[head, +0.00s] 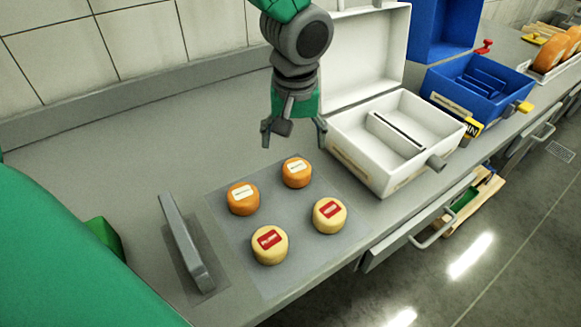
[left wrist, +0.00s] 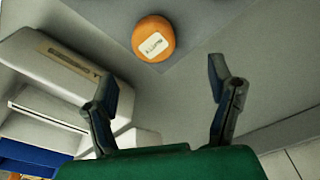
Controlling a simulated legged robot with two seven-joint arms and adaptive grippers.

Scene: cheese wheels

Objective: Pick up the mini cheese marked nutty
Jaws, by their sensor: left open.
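Two orange mini cheeses with white labels, a far one (head: 297,172) and a left one (head: 243,199), sit on a grey mat (head: 225,225) in the head view. Two pale yellow ones with red labels, a right one (head: 329,214) and a front one (head: 269,244), sit nearer the front. The labels are too small to read there. My left gripper (head: 294,138) is open and empty, above and behind the far orange cheese. In the left wrist view, an orange cheese (left wrist: 153,38) lies beyond the open fingers (left wrist: 165,92); its blurred label seems to read nutty. My right gripper is not in view.
An open white box (head: 365,165) with a raised lid stands right of the gripper. A blue box (head: 470,95) stands farther right. A grey upright plate (head: 185,245) stands left of the mat. The counter behind the cheeses is clear.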

